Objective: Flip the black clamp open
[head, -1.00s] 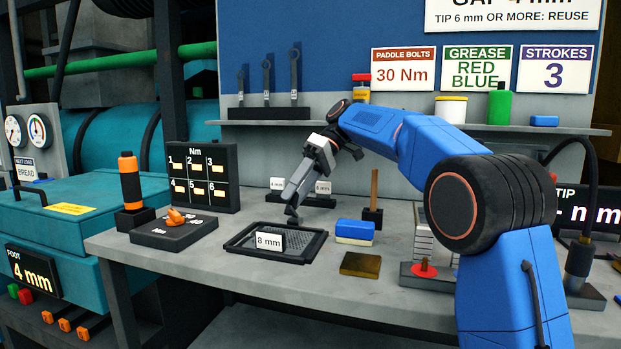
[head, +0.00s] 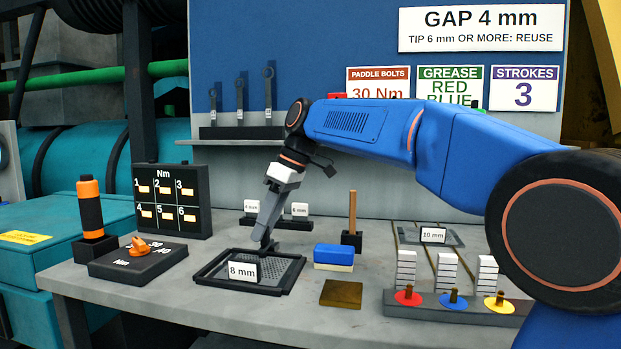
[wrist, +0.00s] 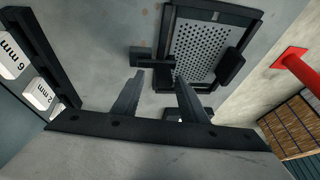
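A black-framed tray with a perforated grey plate (head: 284,271) lies on the bench; the plate also shows in the wrist view (wrist: 196,50). A black clamp-like piece (wrist: 152,60) sits at the tray's near edge in the wrist view, and another black block (wrist: 231,67) is on its right side. I cannot tell for certain which is the clamp. My gripper (wrist: 155,78) is open and empty. Its two fingers are apart, with the black piece just beyond the tips. In the head view my gripper (head: 266,240) points down at the tray's back edge; contact there cannot be judged.
An "8 mm" card (head: 243,270) stands at the tray's front. A blue-and-cream block (head: 333,257) and a brass plate (head: 341,294) are to its right. A torque dial box (head: 138,258) is left. Small labelled blocks (head: 300,209) stand behind my gripper.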

